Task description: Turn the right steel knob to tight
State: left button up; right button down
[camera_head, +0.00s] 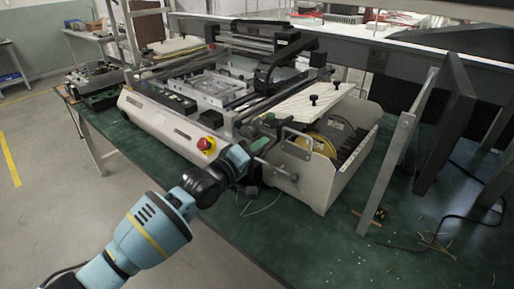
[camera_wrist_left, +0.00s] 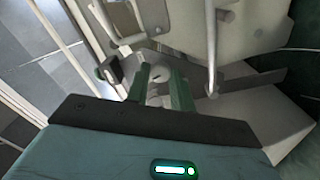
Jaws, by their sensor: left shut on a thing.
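My left gripper (camera_head: 258,152) reaches in from the lower left in the head view to the near corner of the pale machine (camera_head: 165,122). In the left wrist view its two green fingers (camera_wrist_left: 161,90) stand on either side of a round, light metal knob (camera_wrist_left: 158,74) and are shut on it. The knob sits against the machine's pale grey side. In the head view the knob is hidden by my gripper, so its turned position cannot be told. My right gripper is in neither view.
A red stop button (camera_head: 206,144) sits just left of my gripper. A metal handle (camera_head: 297,142) sticks out at its right; bars also show close by in the left wrist view. A black panel on a metal post (camera_head: 388,172) stands at the right. The green tabletop (camera_head: 330,250) is mostly clear in front.

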pick_arm(q)
jog(key=o, duration=0.9)
jog(key=shift+o, duration=0.2)
jog(key=shift+s, duration=0.1)
jog(key=v, duration=0.7)
jog(key=shift+s+a+p, duration=0.2)
jog(key=shift+a+p, duration=0.05)
jog(key=shift+p, duration=0.1)
